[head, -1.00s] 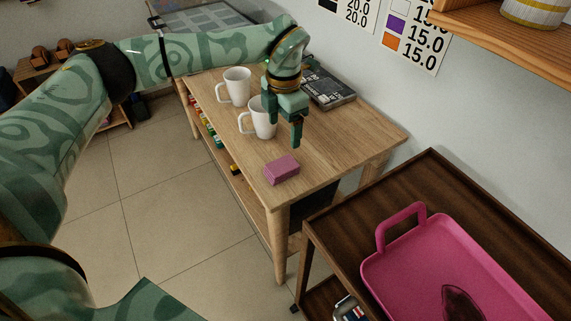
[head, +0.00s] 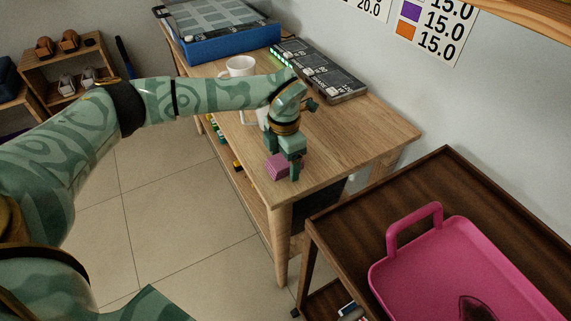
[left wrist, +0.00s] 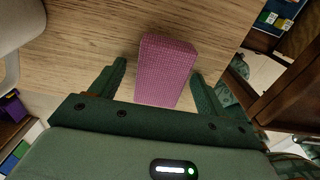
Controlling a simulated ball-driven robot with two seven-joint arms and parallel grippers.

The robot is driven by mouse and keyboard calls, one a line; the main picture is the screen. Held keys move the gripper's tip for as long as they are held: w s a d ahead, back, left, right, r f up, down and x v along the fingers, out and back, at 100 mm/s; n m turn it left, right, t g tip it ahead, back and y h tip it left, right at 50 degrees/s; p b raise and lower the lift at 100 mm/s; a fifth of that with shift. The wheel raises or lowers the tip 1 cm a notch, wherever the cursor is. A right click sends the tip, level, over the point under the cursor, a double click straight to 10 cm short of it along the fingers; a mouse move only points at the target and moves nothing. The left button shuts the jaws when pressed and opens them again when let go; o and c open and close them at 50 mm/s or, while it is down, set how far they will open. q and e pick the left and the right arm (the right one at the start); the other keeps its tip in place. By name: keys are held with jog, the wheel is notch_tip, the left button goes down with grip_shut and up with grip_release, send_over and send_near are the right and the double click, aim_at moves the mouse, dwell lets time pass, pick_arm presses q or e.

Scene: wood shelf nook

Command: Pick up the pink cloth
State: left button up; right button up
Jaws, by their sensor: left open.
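The pink cloth (head: 276,167) is a small folded block lying on the wooden table (head: 345,135) near its front corner. My left gripper (head: 284,171) is open and low over the table at the cloth, hiding part of it in the head view. In the left wrist view the cloth (left wrist: 167,70) lies between and just ahead of the two open fingers (left wrist: 158,85), with a gap on each side. My right gripper is not in view.
A white mug (head: 240,67) stands behind my left arm, and a second mug is mostly hidden by it. A dark device (head: 318,70) and a blue case (head: 225,45) are at the back. A brown cart (head: 350,215) with a pink tray (head: 408,268) stands at the right.

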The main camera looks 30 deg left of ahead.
pick_arm(q)
jog(key=shift+s+r, duration=0.1)
jog(key=c, duration=1)
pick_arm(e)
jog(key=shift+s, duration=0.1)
pick_arm(q)
jog(key=shift+r, duration=0.1)
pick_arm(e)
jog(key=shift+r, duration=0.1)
